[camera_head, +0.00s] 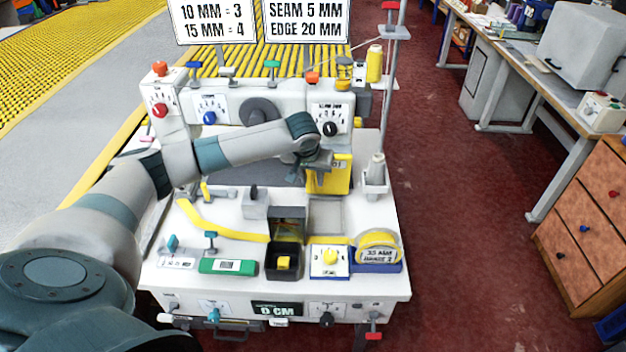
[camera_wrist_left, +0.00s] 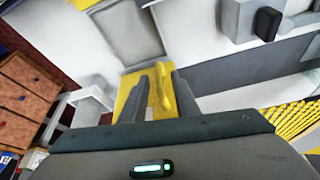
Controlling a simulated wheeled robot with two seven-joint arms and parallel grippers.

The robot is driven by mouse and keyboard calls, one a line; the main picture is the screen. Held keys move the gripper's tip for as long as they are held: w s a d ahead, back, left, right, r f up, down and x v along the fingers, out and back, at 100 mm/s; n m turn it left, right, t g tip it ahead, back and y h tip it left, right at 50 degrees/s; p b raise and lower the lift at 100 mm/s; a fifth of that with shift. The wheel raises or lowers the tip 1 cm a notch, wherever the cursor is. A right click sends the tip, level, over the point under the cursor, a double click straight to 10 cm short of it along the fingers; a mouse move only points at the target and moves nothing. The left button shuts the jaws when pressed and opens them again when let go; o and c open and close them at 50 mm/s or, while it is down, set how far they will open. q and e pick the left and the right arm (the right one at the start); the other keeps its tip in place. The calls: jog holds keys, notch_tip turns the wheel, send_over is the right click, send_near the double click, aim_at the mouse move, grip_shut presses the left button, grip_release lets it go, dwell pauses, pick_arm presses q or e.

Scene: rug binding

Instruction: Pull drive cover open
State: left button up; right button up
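The yellow drive cover (camera_head: 340,177) is at the right of the machine's front, below the dial head. In the left wrist view the yellow cover (camera_wrist_left: 127,97) has a raised yellow handle (camera_wrist_left: 162,88). My left gripper (camera_head: 318,172) reaches across the machine from the left and hides part of the cover. In the left wrist view my left gripper (camera_wrist_left: 156,100) has its two dark fingers apart, with the handle between them, closer to the right finger. Whether the fingers touch the handle, I cannot tell. My right gripper is not in view.
The white bench (camera_head: 400,286) carries a yellow tape roll (camera_head: 379,243), a green tool (camera_head: 228,266), a black box (camera_head: 284,262) and a thread cone (camera_head: 376,168). A thread stand pole (camera_head: 390,85) rises at the right. The red floor (camera_head: 470,240) right of the bench is clear.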

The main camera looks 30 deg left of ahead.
aim_at(313, 181)
pick_arm(q)
jog(key=shift+x, duration=1.7)
grip_shut()
